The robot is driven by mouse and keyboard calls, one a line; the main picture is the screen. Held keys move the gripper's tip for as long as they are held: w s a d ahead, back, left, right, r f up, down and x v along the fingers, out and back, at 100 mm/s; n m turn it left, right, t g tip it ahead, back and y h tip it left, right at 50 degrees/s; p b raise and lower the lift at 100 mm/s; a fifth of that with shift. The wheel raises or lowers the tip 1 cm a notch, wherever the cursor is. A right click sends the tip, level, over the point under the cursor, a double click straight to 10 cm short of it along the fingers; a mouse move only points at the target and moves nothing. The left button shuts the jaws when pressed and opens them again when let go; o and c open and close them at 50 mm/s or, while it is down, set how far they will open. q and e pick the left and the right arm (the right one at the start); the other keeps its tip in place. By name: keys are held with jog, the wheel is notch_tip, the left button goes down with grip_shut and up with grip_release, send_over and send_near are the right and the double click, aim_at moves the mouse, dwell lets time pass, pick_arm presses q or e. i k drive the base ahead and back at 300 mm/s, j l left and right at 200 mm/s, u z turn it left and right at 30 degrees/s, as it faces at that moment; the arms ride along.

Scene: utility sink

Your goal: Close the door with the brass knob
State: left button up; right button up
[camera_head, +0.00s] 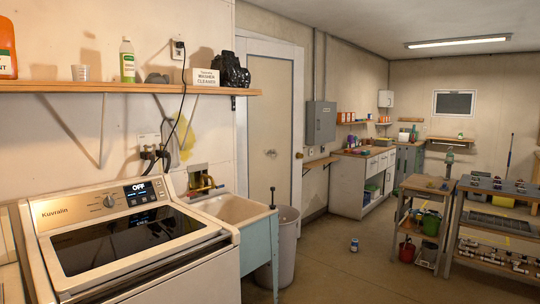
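A white-framed door (268,115) stands in the wall behind the sink, in the middle-left of the head view. A small round knob-like fitting (271,153) shows on its beige panel; it is too small to tell whether it is brass. A second small pale fitting (298,155) shows near the right edge of the frame. I cannot tell clearly whether the door is ajar or shut. Its lower part is hidden behind the sink and bin. Neither of my grippers is in view.
A washer (120,240), a utility sink (232,209) and a grey bin (288,245) stand between me and the door. A small can (354,245) lies on open floor to the right. Workbenches (430,185) stand farther right.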

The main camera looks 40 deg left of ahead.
aim_at(269, 126)
jog(key=i+j+u, duration=0.2)
jog(key=i, duration=0.15)
jog(key=i+u, duration=0.45)
jog(key=i, duration=4.1)
